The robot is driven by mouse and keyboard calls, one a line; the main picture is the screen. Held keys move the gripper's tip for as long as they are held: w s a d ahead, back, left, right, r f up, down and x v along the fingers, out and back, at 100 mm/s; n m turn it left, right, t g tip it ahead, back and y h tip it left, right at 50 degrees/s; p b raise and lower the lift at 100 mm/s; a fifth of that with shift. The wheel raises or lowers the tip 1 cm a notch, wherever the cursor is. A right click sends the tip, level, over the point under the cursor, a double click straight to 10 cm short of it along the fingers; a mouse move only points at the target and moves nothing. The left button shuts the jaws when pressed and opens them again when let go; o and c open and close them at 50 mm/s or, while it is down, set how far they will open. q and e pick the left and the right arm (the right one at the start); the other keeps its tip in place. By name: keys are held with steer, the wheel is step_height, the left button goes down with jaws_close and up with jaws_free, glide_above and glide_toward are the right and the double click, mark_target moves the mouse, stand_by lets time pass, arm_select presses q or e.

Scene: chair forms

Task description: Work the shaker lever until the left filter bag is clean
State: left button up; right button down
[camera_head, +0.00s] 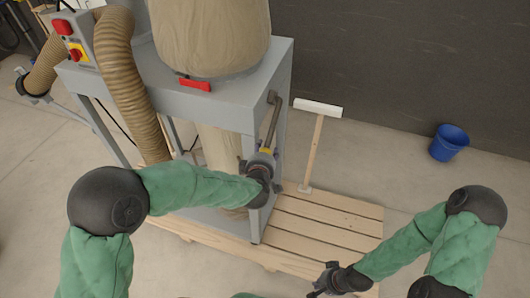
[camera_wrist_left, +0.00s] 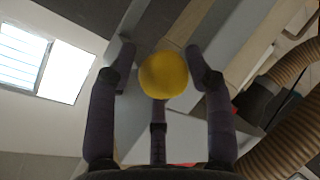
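The shaker lever (camera_head: 271,122) is a metal bar hanging from a pivot on the right side of the grey machine frame (camera_head: 215,105). Its yellow knob (camera_wrist_left: 163,75) lies between the fingers of my left gripper (camera_wrist_left: 160,85), which are spread around it. A gap shows on the knob's left side; contact on the right is unclear. In the head view my left gripper (camera_head: 262,164) is at the lever's lower end. A tan filter bag (camera_head: 210,35) stands on top of the frame, its upper part out of view. My right gripper (camera_head: 325,284) is low at right, away from the machine.
A ribbed hose (camera_head: 130,80) runs down the machine's left side beside a control box (camera_head: 72,40) with red and yellow switches. A wooden pallet (camera_head: 330,222) lies beneath. A white-headed wooden tool (camera_head: 318,108) stands behind the lever. A blue bucket (camera_head: 448,142) is at right.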

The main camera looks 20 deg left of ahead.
arm_select(q)
steer(key=shift+s+f, duration=0.1)
steer(key=shift+s, duration=0.1)
steer(key=v, duration=1.1)
steer(key=shift+s, duration=0.35)
steer(key=shift+d, duration=0.15)
